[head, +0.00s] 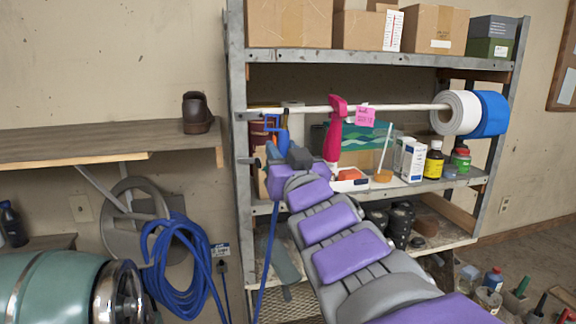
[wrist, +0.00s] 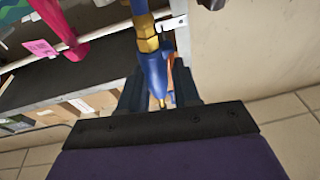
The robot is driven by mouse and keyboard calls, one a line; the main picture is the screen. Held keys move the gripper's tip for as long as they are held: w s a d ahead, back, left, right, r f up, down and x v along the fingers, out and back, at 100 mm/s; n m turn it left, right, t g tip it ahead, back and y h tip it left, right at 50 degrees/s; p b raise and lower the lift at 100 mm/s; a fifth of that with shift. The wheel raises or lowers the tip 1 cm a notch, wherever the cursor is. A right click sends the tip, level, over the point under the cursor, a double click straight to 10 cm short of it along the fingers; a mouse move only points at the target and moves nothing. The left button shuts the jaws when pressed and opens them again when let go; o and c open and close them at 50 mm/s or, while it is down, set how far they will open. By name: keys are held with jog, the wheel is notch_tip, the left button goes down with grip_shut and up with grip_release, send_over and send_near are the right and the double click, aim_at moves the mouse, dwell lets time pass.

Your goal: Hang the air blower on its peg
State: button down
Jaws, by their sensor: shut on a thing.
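In the head view my gripper (head: 287,157) is partly hidden by my arm. A blue hose (head: 269,240) hangs straight down below it. I cannot clearly pick out the peg, or tell whether the blower touches it.
A white rod (head: 390,107) crosses the rack, carrying white (head: 456,112) and blue rolls. A pink tool (head: 336,130) with a pink tag is close right of the blower. Bottles and boxes fill the shelf behind. A coiled blue hose (head: 180,265) hangs on the wall at left.

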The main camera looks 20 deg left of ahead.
jog(key=shift+w, duration=0.35)
jog(key=w+a+f+p, duration=0.1)
jog(key=w+a, duration=0.3)
jog(key=w, duration=0.2)
jog(key=shift+w+a, duration=0.3)
jog(key=shift+a, duration=0.15)
jog(key=shift+w, duration=0.25)
dwell(0.4)
jog(key=shift+w+a+n+p, duration=0.15)
jog(key=shift+w+n+p, duration=0.55)
jog(key=shift+w, duration=0.1)
